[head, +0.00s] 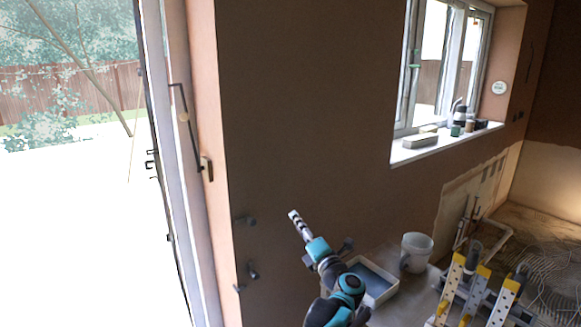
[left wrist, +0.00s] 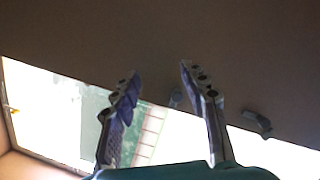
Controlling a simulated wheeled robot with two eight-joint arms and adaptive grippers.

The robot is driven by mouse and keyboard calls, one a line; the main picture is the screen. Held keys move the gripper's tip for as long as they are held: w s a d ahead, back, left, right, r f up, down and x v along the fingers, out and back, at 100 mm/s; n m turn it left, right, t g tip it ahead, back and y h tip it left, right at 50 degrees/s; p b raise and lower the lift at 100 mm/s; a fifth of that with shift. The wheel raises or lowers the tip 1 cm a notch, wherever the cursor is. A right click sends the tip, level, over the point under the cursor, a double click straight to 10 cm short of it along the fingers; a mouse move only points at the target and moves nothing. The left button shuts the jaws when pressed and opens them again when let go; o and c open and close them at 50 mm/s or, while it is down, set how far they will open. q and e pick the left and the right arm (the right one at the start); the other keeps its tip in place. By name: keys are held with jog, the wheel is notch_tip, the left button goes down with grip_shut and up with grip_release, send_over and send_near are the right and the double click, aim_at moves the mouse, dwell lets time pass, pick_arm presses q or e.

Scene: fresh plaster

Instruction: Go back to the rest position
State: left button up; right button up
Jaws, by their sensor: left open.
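My left gripper (head: 294,215) is raised in the middle of the head view, with a teal and black arm behind it. It points up and away, in front of the bare brown plaster wall (head: 310,110). In the left wrist view my left gripper (left wrist: 160,70) has its two fingers spread wide apart, with nothing between them. Dark wall and a bright opening lie beyond the fingers. My right gripper is in neither view.
A shallow tray (head: 390,293) and a white bucket (head: 416,250) stand below and right of my arm. A yellow-legged ladder (head: 450,285) is at lower right. A glazed door (head: 165,130) is at left. Items line the windowsill (head: 420,153). Small fittings (head: 252,271) stick out from the wall.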

pick_arm(q)
notch_tip(320, 180, up, 8)
jog(key=s+a+r+m+t+h, duration=0.1)
jog(key=s+a+m+t+h, duration=0.15)
jog(key=m+h, duration=0.45)
jog(key=s+a+f+m+g+h, duration=0.1)
jog(key=s+a+m+g+h, duration=0.1)
jog(key=s+m+h, duration=0.75)
jog(key=s+a+f+m+g+y, duration=0.4)
jog(key=s+a+f, duration=0.4)
jog(key=s+f, duration=0.5)
jog(key=s+a+f+m+g+y, duration=0.4)
jog(key=s+a+f+m+g, duration=0.3)
jog(key=s+f, duration=0.6)
jog(key=shift+s+a+f+m, duration=0.2)
jog(key=shift+s+a+m, duration=0.35)
jog(key=shift+s, duration=0.45)
